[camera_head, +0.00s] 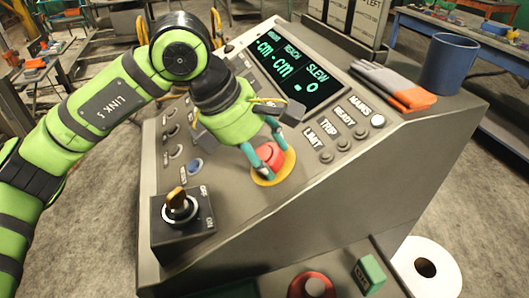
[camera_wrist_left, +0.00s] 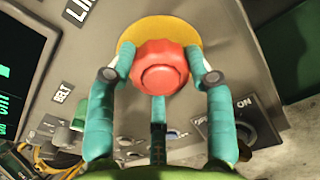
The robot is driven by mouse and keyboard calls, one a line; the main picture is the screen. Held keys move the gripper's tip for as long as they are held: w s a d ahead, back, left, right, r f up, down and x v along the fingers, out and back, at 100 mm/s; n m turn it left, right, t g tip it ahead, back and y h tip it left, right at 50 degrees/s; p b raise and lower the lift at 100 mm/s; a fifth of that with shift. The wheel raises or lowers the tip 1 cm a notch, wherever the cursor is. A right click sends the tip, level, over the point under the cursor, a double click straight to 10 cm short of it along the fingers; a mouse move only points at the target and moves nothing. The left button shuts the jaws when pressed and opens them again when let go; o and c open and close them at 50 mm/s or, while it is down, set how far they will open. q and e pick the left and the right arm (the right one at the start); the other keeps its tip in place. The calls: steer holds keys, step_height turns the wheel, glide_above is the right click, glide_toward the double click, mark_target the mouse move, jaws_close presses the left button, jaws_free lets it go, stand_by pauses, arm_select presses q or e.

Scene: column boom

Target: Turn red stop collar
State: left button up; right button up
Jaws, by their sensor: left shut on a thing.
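The red stop collar (camera_head: 271,154) sits on a yellow disc (camera_head: 287,170) on the sloping face of the grey console. It is a round knob with a scalloped edge and a raised centre in the left wrist view (camera_wrist_left: 161,66). My left gripper (camera_head: 264,158) reaches down onto it, with its teal fingers on either side. In the left wrist view, the fingertips (camera_wrist_left: 160,74) touch the collar's left and right edges, and a third teal part lies below it. The left gripper is shut on the collar. My right gripper is not in view.
A black switch box with a yellow key (camera_head: 177,199) stands left of the collar. A display (camera_head: 300,68) and indicator lamps lie beyond it. Gloves (camera_head: 385,82) and a blue cup (camera_head: 449,66) rest at the upper right. A green block (camera_head: 370,273) is below.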

arm_select(q)
steer(key=shift+s+a+f, duration=0.1)
steer(key=shift+s+f, duration=0.05)
steer(key=shift+f, duration=0.25)
steer(key=o, duration=1.1)
steer(key=shift+a+r, duration=0.1)
steer(key=shift+r, duration=0.15)
steer(key=shift+r, duration=0.3)
steer(key=v, duration=1.1)
steer(key=shift+a+r, duration=0.1)
steer(key=shift+a, duration=0.05)
